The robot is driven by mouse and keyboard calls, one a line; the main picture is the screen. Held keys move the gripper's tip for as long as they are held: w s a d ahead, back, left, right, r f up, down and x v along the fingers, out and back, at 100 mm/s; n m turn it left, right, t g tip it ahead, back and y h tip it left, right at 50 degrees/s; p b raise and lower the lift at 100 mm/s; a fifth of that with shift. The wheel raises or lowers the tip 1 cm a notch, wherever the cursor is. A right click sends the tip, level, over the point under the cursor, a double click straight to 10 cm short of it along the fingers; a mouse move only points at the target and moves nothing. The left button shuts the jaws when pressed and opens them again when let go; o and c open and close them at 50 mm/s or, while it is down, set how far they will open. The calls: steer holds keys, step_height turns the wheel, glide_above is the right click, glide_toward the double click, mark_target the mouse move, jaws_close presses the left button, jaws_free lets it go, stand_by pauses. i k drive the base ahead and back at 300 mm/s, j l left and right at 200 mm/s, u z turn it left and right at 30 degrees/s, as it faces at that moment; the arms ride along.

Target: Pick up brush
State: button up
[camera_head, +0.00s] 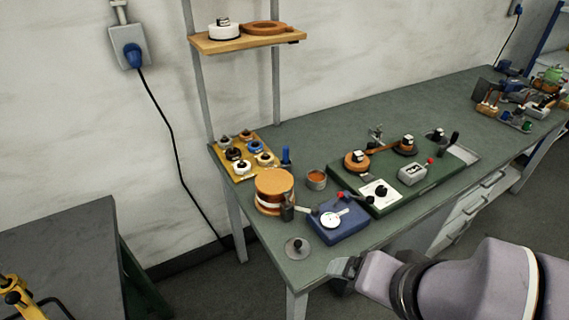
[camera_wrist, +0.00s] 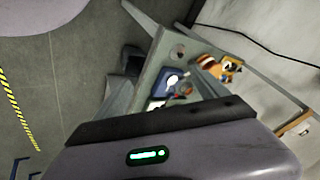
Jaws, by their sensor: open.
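I cannot pick out a brush with certainty. A small dark upright piece (camera_head: 287,207) stands against the front of the copper foil roll (camera_head: 274,184), and its shape is too small to name. A blue upright handle-like piece (camera_head: 285,156) stands behind the roll. My gripper (camera_head: 342,268) is open and empty, pointing left beside the bench's front edge in the head view, to the right of and nearer than these pieces. In the wrist view the bench and its tools look small and distant, partly hidden by my own wrist.
The green bench (camera_head: 335,130) carries a yellow tray of spools (camera_head: 243,156), a blue gauge box (camera_head: 338,222), a copper cup (camera_head: 316,179), a green winding machine (camera_head: 435,179) and a round metal piece (camera_head: 297,247). A wooden shelf (camera_head: 247,40) stands above. A grey table (camera_head: 62,250) is at left.

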mark_target(286, 148)
steer(key=i+l+u, duration=0.75)
steer(key=i+l, duration=0.15)
steer(key=l, duration=0.1)
